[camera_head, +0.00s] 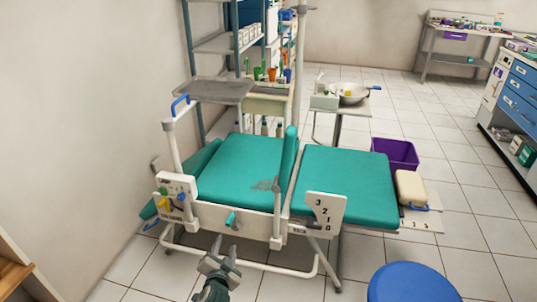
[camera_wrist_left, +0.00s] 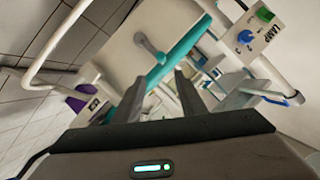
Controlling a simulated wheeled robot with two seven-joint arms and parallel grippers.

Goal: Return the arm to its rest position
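My left gripper (camera_head: 225,247) is at the bottom of the head view, in front of the near side of the dental chair (camera_head: 340,182). Its two fingers point up and away, spread apart, with nothing between them. In the left wrist view the open fingers (camera_wrist_left: 158,88) also show empty, with the chair's white side panel and teal padding beyond them. The gripper looks apart from the chair frame, though the exact gap is hard to judge. My right gripper is in neither view.
A control panel with colored knobs (camera_head: 178,190) is on the chair's left end; it shows in the wrist view (camera_wrist_left: 252,32). A teal-handled lever (camera_head: 231,219) is just beyond my gripper. A blue stool (camera_head: 412,284) stands at lower right. Tiled floor between is clear.

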